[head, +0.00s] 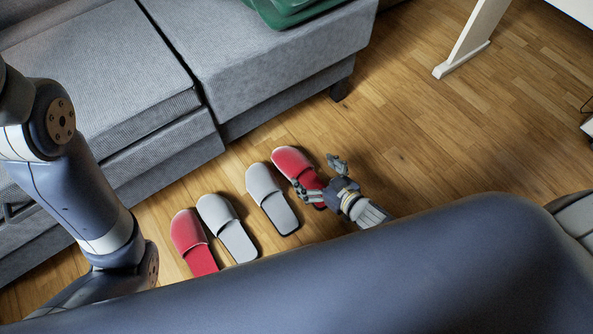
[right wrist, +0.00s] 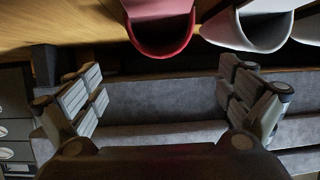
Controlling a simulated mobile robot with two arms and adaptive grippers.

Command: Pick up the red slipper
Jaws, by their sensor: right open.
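Two red slippers lie on the floor in the head view. One red slipper (head: 293,162) is at the right end of the row, the other red slipper (head: 188,232) at the left end. My right gripper (head: 323,180) is open over the right-hand red slipper's sole, one finger across it and the other off its right side. It hides part of the sole. In the right wrist view the red slipper (right wrist: 160,38) shows at the top, beyond the open fingers (right wrist: 165,85), with nothing between them. My left gripper is out of view.
Two grey slippers, one (head: 264,182) and another (head: 219,214), lie between the red ones. A grey sofa (head: 230,50) stands behind the row, with a green item (head: 290,10) on it. A white furniture leg (head: 470,40) stands at upper right. The wooden floor (head: 420,130) right of the gripper is clear.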

